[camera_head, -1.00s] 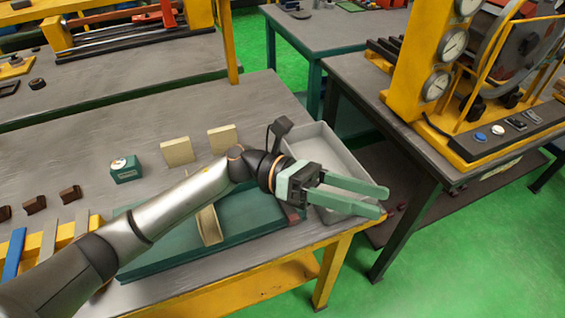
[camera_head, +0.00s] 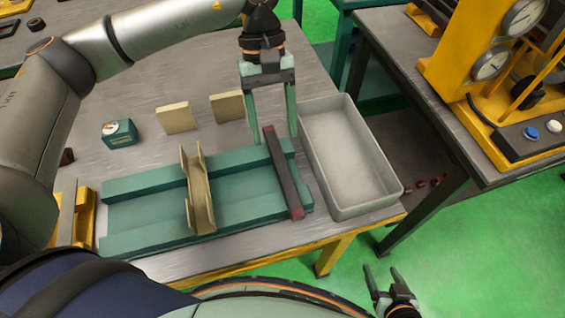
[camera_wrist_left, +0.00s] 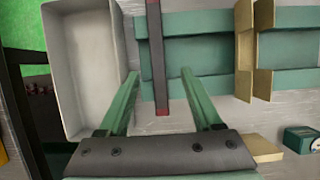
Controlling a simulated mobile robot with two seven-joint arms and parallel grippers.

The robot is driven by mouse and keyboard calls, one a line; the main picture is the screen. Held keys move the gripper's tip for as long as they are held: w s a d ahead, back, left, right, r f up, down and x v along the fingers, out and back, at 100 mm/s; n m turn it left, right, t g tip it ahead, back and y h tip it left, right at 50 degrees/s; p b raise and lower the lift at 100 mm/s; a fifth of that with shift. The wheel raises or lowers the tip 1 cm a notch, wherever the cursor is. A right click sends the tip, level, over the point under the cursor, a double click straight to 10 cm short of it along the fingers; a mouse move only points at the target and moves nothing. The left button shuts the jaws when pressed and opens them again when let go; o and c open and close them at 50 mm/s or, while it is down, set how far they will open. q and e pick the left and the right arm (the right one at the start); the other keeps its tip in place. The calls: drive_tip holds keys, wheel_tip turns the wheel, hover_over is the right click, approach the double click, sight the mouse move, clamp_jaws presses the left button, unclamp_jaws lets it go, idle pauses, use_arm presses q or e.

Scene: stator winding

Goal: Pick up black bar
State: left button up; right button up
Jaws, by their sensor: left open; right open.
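The black bar (camera_head: 284,175), dark with reddish ends, lies across the right part of the green fixture (camera_head: 150,232). In the left wrist view the bar (camera_wrist_left: 157,50) runs up the picture, its near end between the fingers. My left gripper (camera_head: 273,132) is open, pointing down over the bar's far end, one finger on each side in the picture. The left wrist view also shows this gripper (camera_wrist_left: 160,72) open and empty. I cannot tell its exact height above the bar. My right gripper (camera_head: 383,271) is open and empty at the bottom right, beyond the table's front edge.
A tan channel piece (camera_head: 198,195) sits on the fixture left of the bar. A grey tray (camera_head: 396,190) stands close to the bar's right. Two tan blocks (camera_head: 176,118) (camera_head: 228,106) and a green gauge box (camera_head: 119,133) stand behind the fixture.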

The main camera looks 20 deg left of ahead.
sight(282, 166)
use_arm(q)
drive_tip(key=p+x, duration=0.1)
drive_tip(key=x, duration=0.6)
drive_tip(key=shift+d+f, duration=0.2)
drive_tip(key=shift+d, duration=0.05)
drive_tip(key=shift+c, duration=0.3)
clamp_jaws()
idle(0.9)
